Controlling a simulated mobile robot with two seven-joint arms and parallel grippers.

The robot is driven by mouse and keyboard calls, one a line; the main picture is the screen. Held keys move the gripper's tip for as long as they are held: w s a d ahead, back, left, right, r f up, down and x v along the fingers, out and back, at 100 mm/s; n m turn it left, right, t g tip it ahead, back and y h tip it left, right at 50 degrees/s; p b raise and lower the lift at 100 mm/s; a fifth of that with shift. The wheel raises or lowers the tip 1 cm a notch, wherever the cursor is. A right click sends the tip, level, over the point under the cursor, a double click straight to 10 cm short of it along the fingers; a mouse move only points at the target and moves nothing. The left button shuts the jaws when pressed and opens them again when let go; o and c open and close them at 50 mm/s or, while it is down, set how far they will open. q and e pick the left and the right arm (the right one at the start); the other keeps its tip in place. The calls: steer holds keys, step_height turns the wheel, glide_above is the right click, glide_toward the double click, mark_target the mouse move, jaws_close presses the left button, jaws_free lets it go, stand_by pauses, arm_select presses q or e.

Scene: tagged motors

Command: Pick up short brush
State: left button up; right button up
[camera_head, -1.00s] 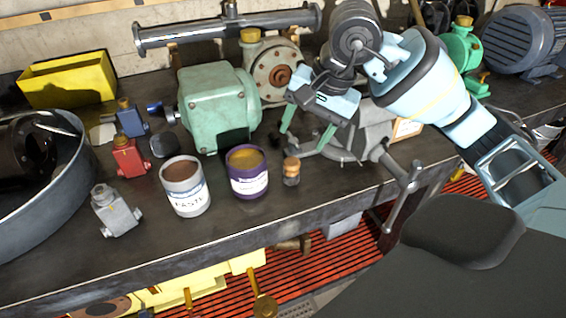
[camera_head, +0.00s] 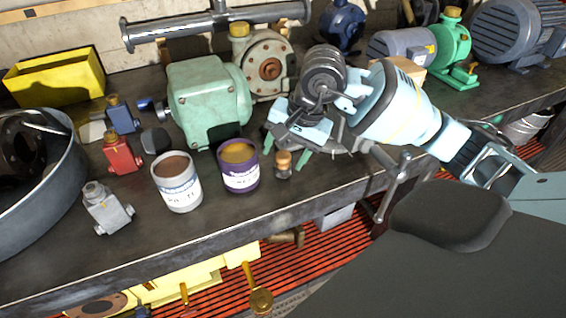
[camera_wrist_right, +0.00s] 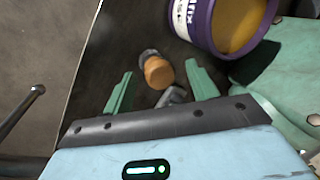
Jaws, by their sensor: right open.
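The short brush (camera_head: 283,165) stands on the workbench just right of the purple can, with a wooden orange-brown top and a darker lower part. It also shows in the right wrist view (camera_wrist_right: 157,70), its round wooden end toward the camera. My right gripper (camera_head: 286,149) is open, its green fingers pointing down just behind the brush. In the right wrist view the brush lies ahead of the gap between the two fingers (camera_wrist_right: 160,88), and nothing is held. My left gripper is out of view.
The purple can (camera_head: 239,177) stands close to the left of the brush, with a white paste can (camera_head: 177,186) beyond it. A green motor housing (camera_head: 208,103) stands behind. A vise handle (camera_head: 391,185) sticks out at the bench's front edge.

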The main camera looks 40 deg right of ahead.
mark_target(278, 153)
steer(key=c, duration=1.1)
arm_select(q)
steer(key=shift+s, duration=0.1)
arm_select(e)
steer(key=shift+r, duration=0.1)
steer(key=shift+r, duration=0.55)
step_height(278, 153, up, 2)
steer(key=shift+r, duration=0.2)
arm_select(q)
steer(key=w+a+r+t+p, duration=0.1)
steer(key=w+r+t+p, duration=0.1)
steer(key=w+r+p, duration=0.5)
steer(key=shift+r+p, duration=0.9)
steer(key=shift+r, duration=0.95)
arm_select(e)
steer(key=shift+s+a+r, duration=0.25)
steer(key=shift+s+a, duration=0.5)
steer(key=shift+s, duration=1.8)
steer(key=shift+s+a+r, duration=0.2)
steer(key=shift+s+a, duration=0.5)
steer(key=shift+s, duration=1.9)
steer(key=shift+s+a+r, duration=0.25)
steer(key=shift+s+a, duration=0.5)
steer(key=shift+s, duration=1.8)
